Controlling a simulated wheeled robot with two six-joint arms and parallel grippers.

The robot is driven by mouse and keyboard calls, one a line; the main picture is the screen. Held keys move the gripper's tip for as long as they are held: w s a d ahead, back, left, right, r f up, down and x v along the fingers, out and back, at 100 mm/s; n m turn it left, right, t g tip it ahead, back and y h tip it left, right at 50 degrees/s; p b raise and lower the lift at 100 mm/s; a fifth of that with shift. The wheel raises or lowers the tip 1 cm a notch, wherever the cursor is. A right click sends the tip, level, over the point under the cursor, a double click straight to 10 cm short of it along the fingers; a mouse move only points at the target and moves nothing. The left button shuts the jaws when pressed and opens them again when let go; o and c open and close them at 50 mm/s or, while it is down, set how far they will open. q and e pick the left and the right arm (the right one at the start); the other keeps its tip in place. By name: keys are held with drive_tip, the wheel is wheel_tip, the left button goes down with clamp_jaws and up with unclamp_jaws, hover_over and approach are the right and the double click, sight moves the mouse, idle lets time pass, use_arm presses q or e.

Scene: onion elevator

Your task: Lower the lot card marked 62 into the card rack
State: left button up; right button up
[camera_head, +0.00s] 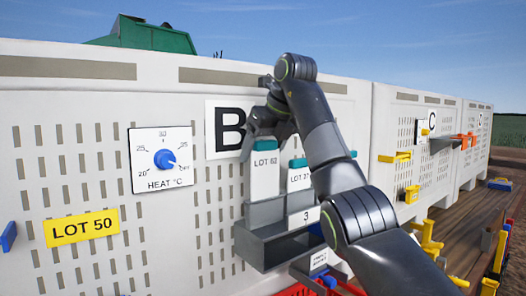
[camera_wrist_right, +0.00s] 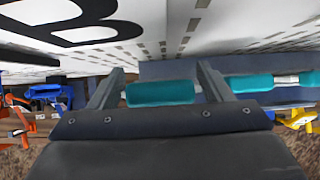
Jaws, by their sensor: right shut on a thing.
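The lot card marked 62 (camera_head: 265,172) is pale with a teal top edge and stands roughly upright at the left part of the grey card rack (camera_head: 262,247). My right gripper (camera_head: 261,137) is shut on its teal top from above. In the right wrist view, that teal top (camera_wrist_right: 160,93) lies between the two fingers of the right gripper (camera_wrist_right: 162,88). The card's lower edge meets the rack's grey front wall; I cannot tell how deep it sits. Another teal-topped lot card (camera_head: 299,177) stands to its right, partly hidden by my right arm. My left gripper is not in view.
The rack is on a pale slatted wall below a B sign (camera_head: 226,128). A heat dial (camera_head: 163,159) and a yellow LOT 50 plate (camera_head: 81,227) are to the left. Yellow brackets (camera_head: 430,240) and a red crate (camera_head: 298,290) are at the lower right.

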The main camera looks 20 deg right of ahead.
sight(266, 163)
drive_tip(key=shift+f+b, duration=1.55)
drive_tip(key=shift+f, duration=0.85)
drive_tip(key=o, duration=1.1)
drive_tip(key=shift+c, duration=0.2)
